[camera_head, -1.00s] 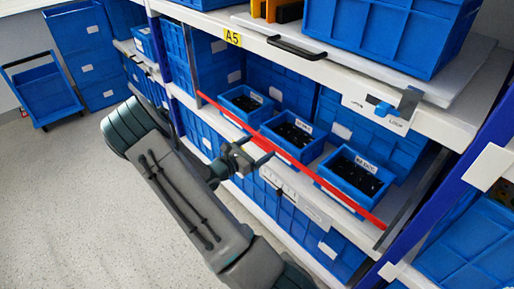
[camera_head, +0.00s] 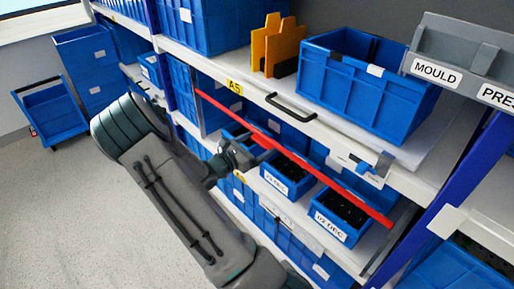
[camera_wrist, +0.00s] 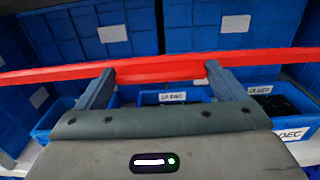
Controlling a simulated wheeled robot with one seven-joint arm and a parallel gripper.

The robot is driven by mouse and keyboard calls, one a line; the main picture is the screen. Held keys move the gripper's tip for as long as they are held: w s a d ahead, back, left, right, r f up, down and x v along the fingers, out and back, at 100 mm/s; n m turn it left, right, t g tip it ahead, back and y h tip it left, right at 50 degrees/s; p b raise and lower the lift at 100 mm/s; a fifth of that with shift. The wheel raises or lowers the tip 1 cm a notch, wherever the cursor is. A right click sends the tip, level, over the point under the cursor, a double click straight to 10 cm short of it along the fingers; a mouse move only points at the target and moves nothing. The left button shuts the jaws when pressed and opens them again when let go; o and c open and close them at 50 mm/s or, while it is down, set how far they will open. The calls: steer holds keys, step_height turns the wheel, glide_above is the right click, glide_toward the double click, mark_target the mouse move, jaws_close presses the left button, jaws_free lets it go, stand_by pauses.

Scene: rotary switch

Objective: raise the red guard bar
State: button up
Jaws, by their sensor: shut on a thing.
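The red guard bar (camera_head: 335,186) slants across the front of the shelf bay marked A5, above the small bins and below the upper shelf edge. My gripper (camera_head: 264,149) is at the bar's middle part and is shut on it. In the wrist view the bar (camera_wrist: 160,70) runs across the whole picture, with a thicker section between the two fingers of my gripper (camera_wrist: 160,78). The exact finger contact is small and partly hidden in the head view. A blue latch (camera_head: 364,168) sits on the shelf edge near the bar's right part.
Small blue bins (camera_head: 340,213) with dark parts stand behind and below the bar. A blue trolley (camera_head: 50,110) stands left on open floor.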

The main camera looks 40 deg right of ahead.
steer(key=shift+w+r+p, duration=0.1)
steer(key=shift+r+p, duration=0.25)
steer(key=shift+r, duration=0.6)
steer(key=o, duration=1.1)
steer(key=shift+r, duration=0.1)
steer(key=shift+a, duration=0.1)
steer(key=s+a, duration=0.1)
steer(key=a, duration=1.2)
steer(key=shift+a, duration=0.35)
steer(key=shift+s, duration=0.15)
